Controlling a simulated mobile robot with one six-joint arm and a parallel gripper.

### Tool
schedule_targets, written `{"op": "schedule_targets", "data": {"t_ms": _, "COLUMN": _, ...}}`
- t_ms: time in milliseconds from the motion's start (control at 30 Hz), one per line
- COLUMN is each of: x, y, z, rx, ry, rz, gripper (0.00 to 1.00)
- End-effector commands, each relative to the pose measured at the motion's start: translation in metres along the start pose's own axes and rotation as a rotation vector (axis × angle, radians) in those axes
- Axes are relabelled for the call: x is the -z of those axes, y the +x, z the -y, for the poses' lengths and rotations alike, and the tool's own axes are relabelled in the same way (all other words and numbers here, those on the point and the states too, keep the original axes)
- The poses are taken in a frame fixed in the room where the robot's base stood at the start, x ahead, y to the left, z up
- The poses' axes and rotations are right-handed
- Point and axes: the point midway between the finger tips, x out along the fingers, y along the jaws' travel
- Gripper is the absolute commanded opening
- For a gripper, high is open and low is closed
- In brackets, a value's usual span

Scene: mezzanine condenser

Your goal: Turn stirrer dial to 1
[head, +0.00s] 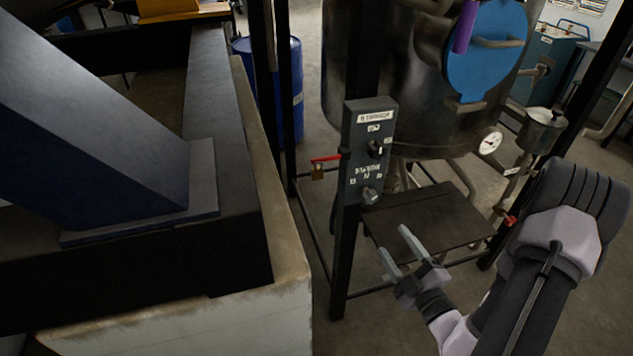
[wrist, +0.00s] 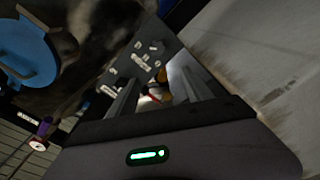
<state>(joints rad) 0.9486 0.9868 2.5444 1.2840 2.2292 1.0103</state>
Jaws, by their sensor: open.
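A grey control box (head: 350,165) is fixed to a dark upright post, with a white label at its top that seems to read "STIRRER". It carries a dark upper knob (head: 375,148) and a metallic lower knob (head: 370,195) with small white markings beside it. The markings are too small to read, so I cannot tell a dial setting. My gripper (head: 393,240) is open and empty, below and right of the box, apart from it. In the wrist view the control box (wrist: 165,45) lies tilted beyond my open fingers.
A steel vessel (head: 410,70) with a blue round cover (head: 487,50) stands behind the box. A red lever with a padlock (head: 318,171) sticks out left of the box. A dark platform (head: 430,217) lies behind my gripper. A concrete ledge (head: 285,270) stands at left.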

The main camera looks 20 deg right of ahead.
Motion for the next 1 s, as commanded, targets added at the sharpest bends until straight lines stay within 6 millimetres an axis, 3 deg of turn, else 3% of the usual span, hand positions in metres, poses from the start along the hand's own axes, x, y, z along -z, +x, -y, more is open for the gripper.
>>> {"op": "schedule_targets", "data": {"t_ms": 67, "x": -0.013, "y": -0.002, "z": 0.003, "rx": -0.014, "ry": 0.039, "rz": 0.045, "gripper": 0.59}}
{"op": "schedule_targets", "data": {"t_ms": 167, "x": -0.018, "y": 0.011, "z": 0.008, "rx": -0.014, "ry": 0.037, "rz": 0.044, "gripper": 0.59}}
{"op": "schedule_targets", "data": {"t_ms": 500, "x": -0.015, "y": 0.108, "z": 0.002, "rx": -0.013, "ry": 0.036, "rz": 0.036, "gripper": 0.59}}
{"op": "schedule_targets", "data": {"t_ms": 700, "x": -0.018, "y": 0.151, "z": 0.001, "rx": -0.014, "ry": 0.037, "rz": 0.038, "gripper": 0.59}}
{"op": "schedule_targets", "data": {"t_ms": 1000, "x": -0.018, "y": 0.17, "z": 0.0, "rx": -0.013, "ry": 0.039, "rz": 0.041, "gripper": 0.59}}
